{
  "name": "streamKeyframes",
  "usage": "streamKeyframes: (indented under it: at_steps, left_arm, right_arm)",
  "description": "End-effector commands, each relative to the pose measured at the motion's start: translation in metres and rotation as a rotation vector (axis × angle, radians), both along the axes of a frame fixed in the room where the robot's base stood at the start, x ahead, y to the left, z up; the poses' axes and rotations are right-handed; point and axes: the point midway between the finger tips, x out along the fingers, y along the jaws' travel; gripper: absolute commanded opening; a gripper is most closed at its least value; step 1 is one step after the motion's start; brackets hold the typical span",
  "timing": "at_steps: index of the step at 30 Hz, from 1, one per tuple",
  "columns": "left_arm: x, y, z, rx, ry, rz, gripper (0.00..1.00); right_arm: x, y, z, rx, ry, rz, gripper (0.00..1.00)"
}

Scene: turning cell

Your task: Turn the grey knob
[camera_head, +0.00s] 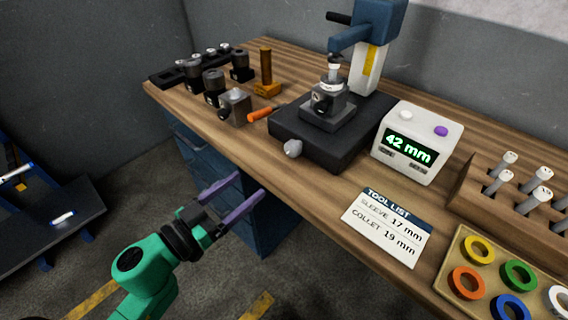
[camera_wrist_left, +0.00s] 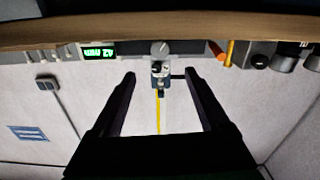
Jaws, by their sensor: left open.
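The grey knob (camera_head: 292,148) sticks out from the front side of the black base (camera_head: 330,148) of the measuring device on the bench. It also shows in the left wrist view (camera_wrist_left: 159,48), near the top middle, between and beyond my fingers. My left gripper (camera_head: 251,196) is open and empty, in front of the bench edge, apart from the knob, to its lower left in the head view. Its two dark fingers (camera_wrist_left: 160,82) also show in the left wrist view with nothing between them. My right gripper is not in view.
A display box (camera_head: 415,148) reading 42 mm stands right of the device. An orange-handled tool (camera_head: 267,113) lies left of it, beside a grey block (camera_head: 235,106). A tool list card (camera_head: 388,226) lies near the front edge. A tray of coloured rings (camera_head: 455,262) is at lower right.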

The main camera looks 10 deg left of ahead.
Motion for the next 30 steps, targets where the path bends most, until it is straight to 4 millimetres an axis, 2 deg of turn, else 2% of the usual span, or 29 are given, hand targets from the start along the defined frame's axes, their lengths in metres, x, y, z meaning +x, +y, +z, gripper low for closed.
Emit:
streamKeyframes:
  at_steps: [1, 4, 12, 18, 28, 30]
  left_arm:
    - [0.006, -0.004, 0.006, -0.001, -0.005, -0.002, 0.79]
    - [0.023, -0.015, 0.008, 0.002, -0.007, -0.001, 0.79]
    - [0.073, -0.052, 0.007, 0.002, -0.006, 0.001, 0.79]
    - [0.103, -0.074, 0.004, 0.001, -0.003, 0.000, 0.79]
    - [0.110, -0.080, 0.002, 0.002, -0.002, -0.001, 0.79]
    - [0.110, -0.080, 0.002, 0.002, -0.002, -0.001, 0.52]
  right_arm:
    - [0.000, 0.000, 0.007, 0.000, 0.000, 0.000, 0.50]
    - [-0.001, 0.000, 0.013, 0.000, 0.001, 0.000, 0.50]
    - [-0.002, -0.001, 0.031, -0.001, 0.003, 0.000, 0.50]
    - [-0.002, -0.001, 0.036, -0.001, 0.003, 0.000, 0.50]
    - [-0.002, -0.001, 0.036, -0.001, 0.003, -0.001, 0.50]
    - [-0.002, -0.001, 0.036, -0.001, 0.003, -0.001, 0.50]
